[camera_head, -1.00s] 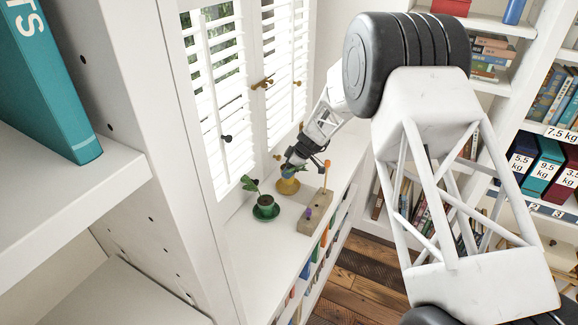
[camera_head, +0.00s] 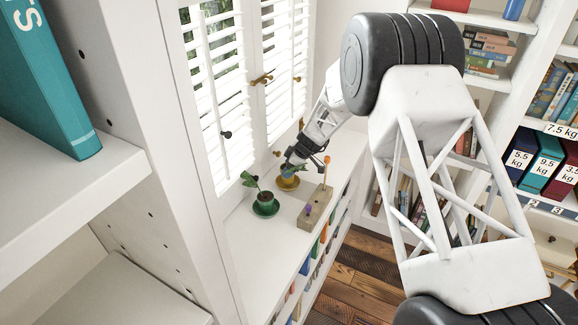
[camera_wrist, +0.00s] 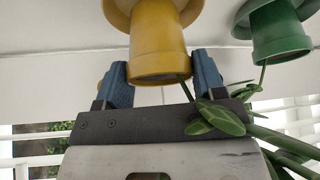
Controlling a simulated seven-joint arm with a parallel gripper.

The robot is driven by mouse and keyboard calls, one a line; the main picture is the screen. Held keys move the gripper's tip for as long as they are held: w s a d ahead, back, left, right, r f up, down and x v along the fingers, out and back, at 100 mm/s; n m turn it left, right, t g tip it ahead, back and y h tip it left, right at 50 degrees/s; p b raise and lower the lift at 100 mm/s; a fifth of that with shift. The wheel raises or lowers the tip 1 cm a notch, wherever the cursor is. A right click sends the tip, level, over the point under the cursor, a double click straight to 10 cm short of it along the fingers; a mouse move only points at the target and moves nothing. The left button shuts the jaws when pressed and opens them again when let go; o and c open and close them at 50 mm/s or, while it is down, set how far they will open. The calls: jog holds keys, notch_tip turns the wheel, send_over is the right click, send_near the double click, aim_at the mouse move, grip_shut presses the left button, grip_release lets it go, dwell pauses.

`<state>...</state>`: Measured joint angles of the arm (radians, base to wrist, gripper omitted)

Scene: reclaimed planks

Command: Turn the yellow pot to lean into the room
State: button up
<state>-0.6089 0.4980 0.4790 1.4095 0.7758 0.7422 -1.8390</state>
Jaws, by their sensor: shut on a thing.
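The yellow pot (camera_head: 289,176) stands on a yellow saucer (camera_head: 286,187) on the white shelf top by the shuttered window. In the wrist view, the yellow pot (camera_wrist: 160,48) appears upside down, its saucer (camera_wrist: 178,8) above it. My gripper (camera_head: 291,168) is at the pot from above. In the wrist view my gripper (camera_wrist: 161,76) has its blue fingers on either side of the pot's rim, shut on it. A leafy stem (camera_wrist: 215,118) hangs out of the pot beside the right finger. The gripper hides much of the pot in the head view.
A green pot (camera_head: 266,198) with a plant stands on a green saucer (camera_head: 265,209) close by, nearer the camera. A wooden block (camera_head: 315,211) with an orange-topped stick (camera_head: 326,170) and a purple knob lies to the right. White shutters (camera_head: 222,95) rise just behind.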

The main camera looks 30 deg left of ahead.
jog(key=shift+f, duration=0.7)
jog(key=o, duration=1.3)
jog(key=shift+c, duration=0.2)
jog(key=shift+d, duration=0.1)
jog(key=v, duration=0.7)
jog(key=shift+r, duration=0.35)
jog(key=shift+w+d, duration=0.1)
jog(key=shift+d, duration=0.05)
